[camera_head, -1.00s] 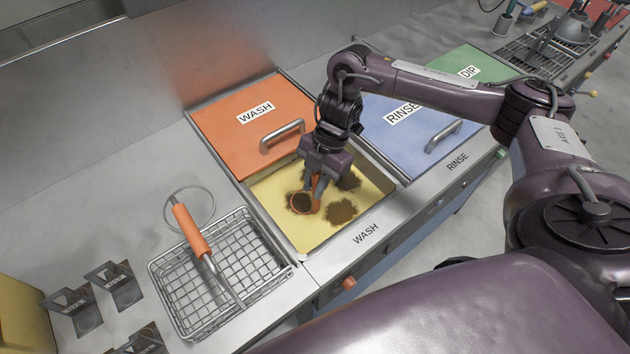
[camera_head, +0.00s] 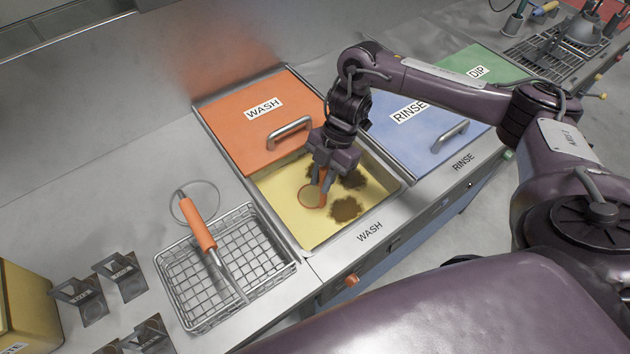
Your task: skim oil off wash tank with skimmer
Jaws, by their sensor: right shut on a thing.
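The wash tank (camera_head: 311,236) stands partly open, with its orange WASH lid (camera_head: 236,122) over the back part. Yellowish liquid fills the opening. Dark oil patches float on it, one at the front right (camera_head: 345,209) and one farther back (camera_head: 353,180). My right gripper (camera_head: 323,176) is low over the tank, shut on the orange skimmer. The skimmer's round head (camera_head: 309,198) is at the liquid's surface, with yellow showing inside its ring. The gripper hides part of the liquid behind it. My left gripper is not in view.
The blue RINSE lid (camera_head: 400,130) is to the right. Several small metal holders (camera_head: 122,275) stand at the lower left.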

